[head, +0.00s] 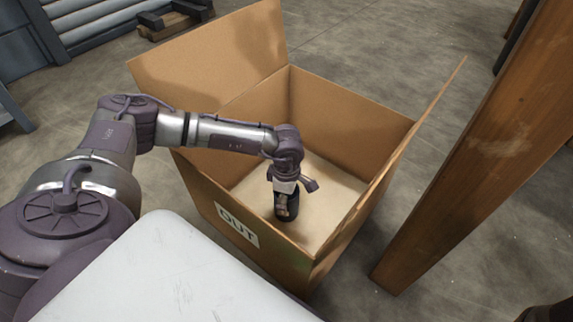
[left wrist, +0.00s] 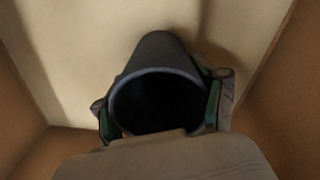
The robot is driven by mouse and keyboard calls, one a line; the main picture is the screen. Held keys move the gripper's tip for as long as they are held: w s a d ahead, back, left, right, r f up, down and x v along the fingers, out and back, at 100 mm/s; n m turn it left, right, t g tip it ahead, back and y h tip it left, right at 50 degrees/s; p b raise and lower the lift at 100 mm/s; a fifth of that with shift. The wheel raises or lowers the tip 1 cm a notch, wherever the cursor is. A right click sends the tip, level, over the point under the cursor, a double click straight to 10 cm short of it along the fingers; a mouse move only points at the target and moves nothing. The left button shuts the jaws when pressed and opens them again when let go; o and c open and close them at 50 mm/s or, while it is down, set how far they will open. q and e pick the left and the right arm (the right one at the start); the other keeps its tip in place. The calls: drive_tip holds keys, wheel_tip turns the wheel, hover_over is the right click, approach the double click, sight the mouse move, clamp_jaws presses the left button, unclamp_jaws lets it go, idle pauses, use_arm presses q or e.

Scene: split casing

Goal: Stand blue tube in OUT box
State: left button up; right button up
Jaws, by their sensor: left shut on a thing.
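The open cardboard OUT box (head: 207,207) stands on the floor, its label facing the front left. My left arm reaches over its side, and my left gripper (head: 287,195) is down inside, pointing downward. It is shut on a dark tube (head: 290,212). In the left wrist view the tube (left wrist: 157,52) looks dark grey with a bluish rim, its open mouth facing the camera. The fingers (left wrist: 160,108) press on both sides of it. The tube looks about upright, close to the box floor; I cannot tell whether it touches. My right gripper is not in view.
The box flaps (head: 212,58) stand outward, and the box floor (head: 325,185) around the tube looks bare. A wooden post (head: 480,150) rises right of the box. A white surface (head: 165,275) lies in front. A small wooden pallet (head: 172,22) lies behind.

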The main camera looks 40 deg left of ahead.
use_arm(q)
drive_tip(key=shift+f, duration=0.1)
drive_tip(key=o, duration=1.2)
wheel_tip(320, 180, up, 12)
drive_tip(key=p, duration=0.9)
drive_tip(key=shift+r, duration=0.2)
